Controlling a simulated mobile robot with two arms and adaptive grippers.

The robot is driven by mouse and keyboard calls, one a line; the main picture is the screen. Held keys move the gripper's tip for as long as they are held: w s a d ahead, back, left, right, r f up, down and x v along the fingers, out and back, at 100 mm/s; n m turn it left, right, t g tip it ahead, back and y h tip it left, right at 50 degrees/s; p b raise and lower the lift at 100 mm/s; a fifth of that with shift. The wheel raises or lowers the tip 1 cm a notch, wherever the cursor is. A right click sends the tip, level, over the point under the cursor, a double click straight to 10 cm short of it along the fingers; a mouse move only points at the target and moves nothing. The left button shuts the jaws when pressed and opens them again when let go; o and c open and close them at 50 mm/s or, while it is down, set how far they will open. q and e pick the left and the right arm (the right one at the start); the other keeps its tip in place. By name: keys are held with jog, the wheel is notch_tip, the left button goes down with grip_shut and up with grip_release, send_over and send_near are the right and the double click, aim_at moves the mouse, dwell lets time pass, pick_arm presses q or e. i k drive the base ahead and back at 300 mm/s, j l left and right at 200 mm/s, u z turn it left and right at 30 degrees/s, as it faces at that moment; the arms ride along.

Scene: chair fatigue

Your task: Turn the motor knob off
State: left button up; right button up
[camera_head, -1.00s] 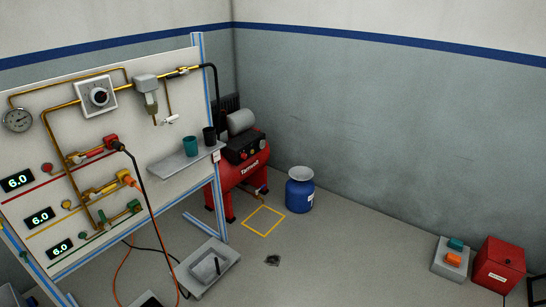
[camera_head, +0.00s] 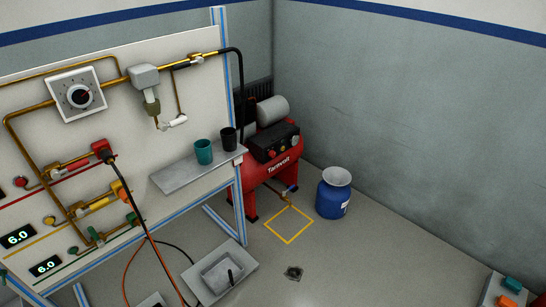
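A round black knob (camera_head: 79,96) sits on a white square dial plate (camera_head: 55,87) at the upper left of the panel. A red compressor (camera_head: 264,172) stands on the floor behind the panel's right end. It has a dark control box (camera_head: 272,142) on top. Its small controls are too small to make out. I cannot tell from this view which of these is the motor knob or how it is set. Neither of my grippers shows in the head view.
A panel (camera_head: 130,50) with brass pipes and valves fills the left. A shelf (camera_head: 172,182) holds a teal cup (camera_head: 204,152) and a black cup (camera_head: 228,140). A blue drum (camera_head: 333,199) stands right of the compressor. A grey basin (camera_head: 205,294) and hoses lie in front.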

aim_at(272, 154)
jog(key=i+l+u, duration=0.1)
jog(key=u, duration=0.35)
jog(key=i+l+u, duration=0.1)
jog(key=u, duration=0.35)
jog(key=l+u, duration=0.3)
jog(key=u, duration=0.15)
